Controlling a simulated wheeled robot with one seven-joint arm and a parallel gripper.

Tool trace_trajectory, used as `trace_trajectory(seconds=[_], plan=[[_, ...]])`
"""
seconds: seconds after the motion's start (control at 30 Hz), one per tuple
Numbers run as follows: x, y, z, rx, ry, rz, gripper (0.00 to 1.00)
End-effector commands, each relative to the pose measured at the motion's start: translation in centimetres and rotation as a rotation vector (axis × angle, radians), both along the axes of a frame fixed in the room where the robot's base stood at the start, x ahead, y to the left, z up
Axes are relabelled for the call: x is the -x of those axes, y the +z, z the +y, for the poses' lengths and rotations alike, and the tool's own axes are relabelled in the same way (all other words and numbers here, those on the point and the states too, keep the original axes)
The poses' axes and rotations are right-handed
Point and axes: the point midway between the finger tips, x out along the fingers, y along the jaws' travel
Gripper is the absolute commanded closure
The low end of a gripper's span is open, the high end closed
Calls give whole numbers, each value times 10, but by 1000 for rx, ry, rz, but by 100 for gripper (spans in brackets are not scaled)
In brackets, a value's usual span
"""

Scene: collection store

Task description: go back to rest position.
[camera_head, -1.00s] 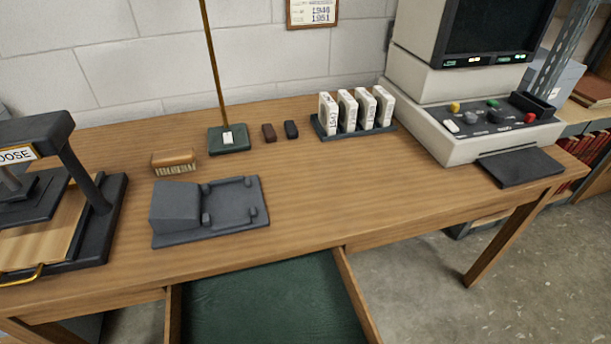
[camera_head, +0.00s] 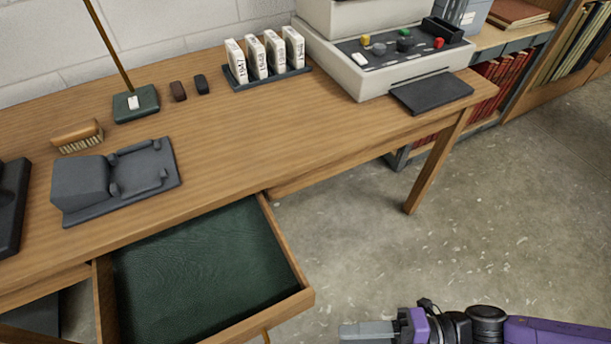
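My gripper (camera_head: 368,331) shows at the bottom edge of the head view, with my purple and black arm reaching in from the right. It is over the floor, to the right of the open drawer and clear of the table. Its grey fingers are seen from the side and partly cut off by the frame, so their gap does not show. I see nothing held beyond the fingers. The wooden table (camera_head: 240,125) stands behind it. Its drawer (camera_head: 283,238) is pulled out, with an empty green lining.
On the table are a dark grey cradle (camera_head: 85,185), a brush (camera_head: 77,133), a rack of white labelled boxes (camera_head: 257,60) and a reader machine (camera_head: 375,78) with coloured buttons. A bookshelf (camera_head: 515,70) stands at the back right. The floor (camera_head: 500,210) on the right is clear.

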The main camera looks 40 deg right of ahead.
Motion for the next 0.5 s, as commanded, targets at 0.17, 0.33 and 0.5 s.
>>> trace_trajectory(seconds=[0.17,0.33,0.5], plan=[[-12,20,0,-157,-140,153,68],[-17,43,-5,-360,-322,321,68],[-17,69,-12,-596,-517,475,68]])
